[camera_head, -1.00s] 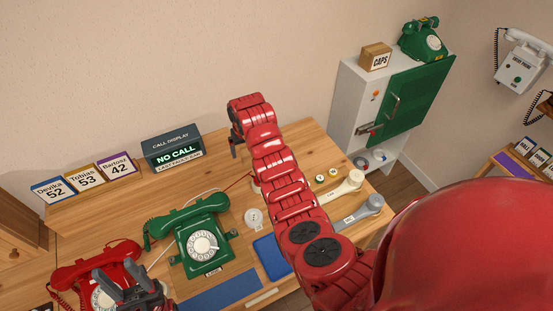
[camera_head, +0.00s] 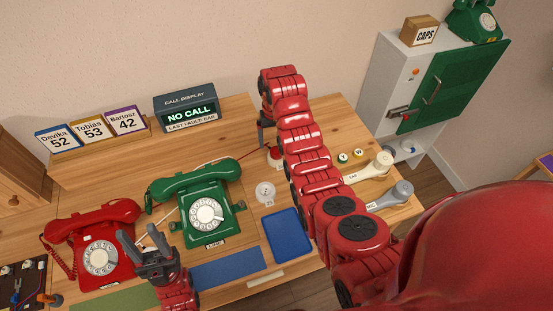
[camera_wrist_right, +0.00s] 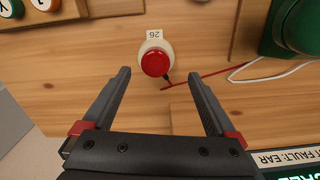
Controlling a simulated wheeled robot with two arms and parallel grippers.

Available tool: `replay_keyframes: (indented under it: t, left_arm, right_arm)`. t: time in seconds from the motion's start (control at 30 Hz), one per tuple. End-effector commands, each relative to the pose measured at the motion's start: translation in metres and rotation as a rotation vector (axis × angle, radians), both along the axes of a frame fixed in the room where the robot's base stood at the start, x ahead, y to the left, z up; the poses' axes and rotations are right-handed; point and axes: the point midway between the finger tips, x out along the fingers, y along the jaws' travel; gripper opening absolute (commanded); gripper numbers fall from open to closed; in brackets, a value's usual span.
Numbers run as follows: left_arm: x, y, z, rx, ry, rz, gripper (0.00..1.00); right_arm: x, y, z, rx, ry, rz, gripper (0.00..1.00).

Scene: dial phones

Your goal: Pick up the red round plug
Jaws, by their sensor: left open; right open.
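The red round plug (camera_wrist_right: 155,62) shows in the right wrist view, its round red top on a cream base with a small number tag. A red cord lies beside it on the wooden desk. In the head view the plug (camera_head: 275,158) is partly hidden by my right arm. My right gripper (camera_wrist_right: 160,78) is open, its two fingertips apart on either side of the plug's near edge in the picture; contact cannot be told. In the head view this gripper (camera_head: 264,142) points down at the desk. My left gripper (camera_head: 146,244) is open and empty in front of the red phone.
A green dial phone (camera_head: 205,205) and a red dial phone (camera_head: 98,245) stand on the desk. A white round part (camera_head: 265,192) and a blue tray (camera_head: 287,232) lie left of my right arm. Handset parts (camera_head: 368,168) lie right of it. The call display (camera_head: 187,108) stands behind.

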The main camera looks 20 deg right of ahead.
Motion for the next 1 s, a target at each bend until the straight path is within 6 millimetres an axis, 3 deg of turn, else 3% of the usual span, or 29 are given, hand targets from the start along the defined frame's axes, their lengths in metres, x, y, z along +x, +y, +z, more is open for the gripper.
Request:
replay_keyframes:
  t: [0.17, 0.5, 0.83, 0.87, 1.0]
  left_arm:
    - [0.000, 0.000, 0.006, 0.000, 0.000, 0.000, 0.50]
    - [0.000, 0.000, 0.027, 0.000, 0.000, 0.000, 0.50]
    - [0.000, 0.000, 0.027, 0.000, 0.000, 0.000, 0.50]
    - [0.000, 0.000, 0.027, 0.000, 0.000, 0.000, 0.50]
    - [0.000, 0.000, 0.027, 0.000, 0.000, 0.000, 0.50]
  right_arm:
    - [0.000, -0.002, -0.006, 0.000, 0.002, -0.001, 0.92]
    - [0.002, -0.006, -0.045, 0.000, 0.000, -0.001, 0.92]
    - [0.002, -0.006, -0.054, 0.000, 0.000, -0.001, 0.92]
    - [0.002, -0.006, -0.054, 0.000, 0.000, -0.001, 0.90]
    - [0.002, -0.006, -0.054, 0.000, -0.001, -0.001, 0.65]
